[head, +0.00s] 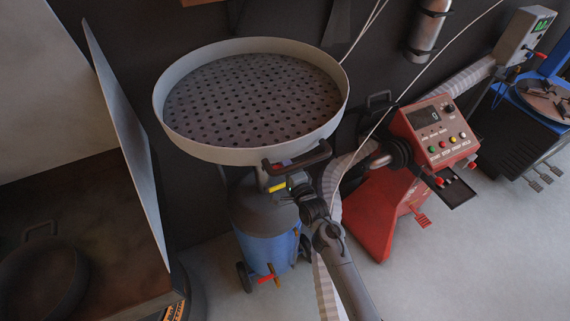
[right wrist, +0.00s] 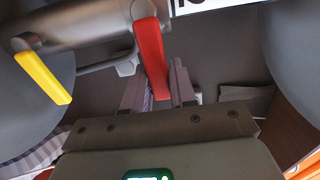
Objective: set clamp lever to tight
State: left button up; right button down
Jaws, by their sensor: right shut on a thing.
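An oil drainer with a wide perforated pan (head: 250,95) on a blue tank (head: 268,245) stands mid-view in the head view. Under the pan rim is a yellow lever (head: 277,187); it also shows at the left of the right wrist view (right wrist: 42,70). A red lever (right wrist: 150,58) hangs from the same grey pipe in the right wrist view, and its lower end lies between the fingers of my right gripper (right wrist: 158,92). The gripper is shut on this red lever. In the head view my right gripper (head: 290,190) is just below the pan rim, its fingertips hard to make out. My left gripper is not in view.
A black handle (head: 297,157) juts from the pan rim, close above my right gripper. A red machine (head: 435,135) with a button panel stands to the right. A tilted grey panel (head: 127,140) stands to the left. Grey floor (head: 440,270) is clear at lower right.

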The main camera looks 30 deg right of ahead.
jog(key=shift+f, duration=0.1)
jog(key=c, duration=1)
grip_release()
jog(key=s+p, duration=0.1)
jog(key=s, duration=0.9)
jog(key=shift+s+a, duration=0.35)
jog(key=shift+a, duration=0.05)
